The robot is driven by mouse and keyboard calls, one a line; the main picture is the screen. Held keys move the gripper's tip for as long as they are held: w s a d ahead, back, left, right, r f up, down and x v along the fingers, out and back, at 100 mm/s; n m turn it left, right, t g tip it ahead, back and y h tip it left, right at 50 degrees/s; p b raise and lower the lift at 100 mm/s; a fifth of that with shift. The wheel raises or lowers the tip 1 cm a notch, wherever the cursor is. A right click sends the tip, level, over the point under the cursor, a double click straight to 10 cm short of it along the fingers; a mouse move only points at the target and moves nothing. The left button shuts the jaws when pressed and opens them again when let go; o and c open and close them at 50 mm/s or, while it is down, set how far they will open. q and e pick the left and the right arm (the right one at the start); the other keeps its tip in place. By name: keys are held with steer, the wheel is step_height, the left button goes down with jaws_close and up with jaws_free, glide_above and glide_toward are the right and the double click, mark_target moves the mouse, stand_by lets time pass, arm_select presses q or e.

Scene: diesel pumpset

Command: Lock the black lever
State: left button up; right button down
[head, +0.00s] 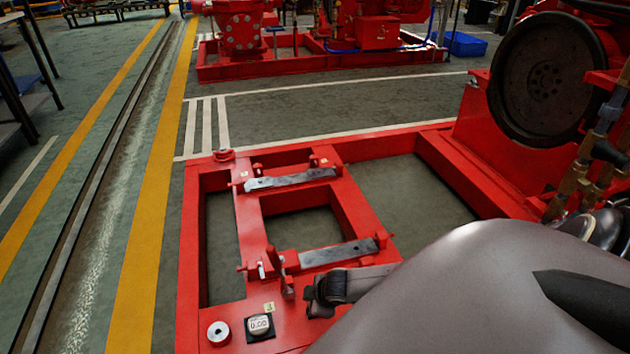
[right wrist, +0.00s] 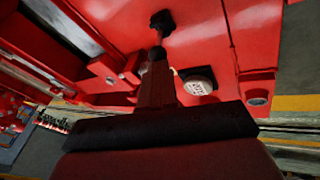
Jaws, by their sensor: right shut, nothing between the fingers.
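A small lever with a black hub (right wrist: 162,22) and a thin stem is at the top of the right wrist view, on the red frame. A dark rounded end of it seems to lie at my fingertips. My right gripper (right wrist: 156,62) is shut and empty, its fingers pointing at the lever; I cannot tell whether they touch it. My left gripper is not in view.
A large dark flywheel (head: 545,80) stands at right. The floor left of the frame is clear.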

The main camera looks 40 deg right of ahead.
steer(key=shift+w+d+r, duration=0.25)
steer(key=shift+w+d, duration=0.15)
steer(key=shift+w, duration=0.35)
steer(key=shift+w+d, duration=0.35)
steer(key=shift+w, duration=0.25)
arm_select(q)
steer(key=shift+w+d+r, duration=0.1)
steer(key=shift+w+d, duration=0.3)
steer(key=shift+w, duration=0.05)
arm_select(e)
steer(key=shift+s, duration=0.1)
steer(key=shift+s+a+f+p, duration=0.15)
steer(key=shift+s+p, duration=0.05)
steer(key=shift+p, duration=0.2)
steer(key=shift+s+a+f, duration=0.2)
steer(key=shift+s+f, duration=0.05)
steer(key=shift+s, duration=0.1)
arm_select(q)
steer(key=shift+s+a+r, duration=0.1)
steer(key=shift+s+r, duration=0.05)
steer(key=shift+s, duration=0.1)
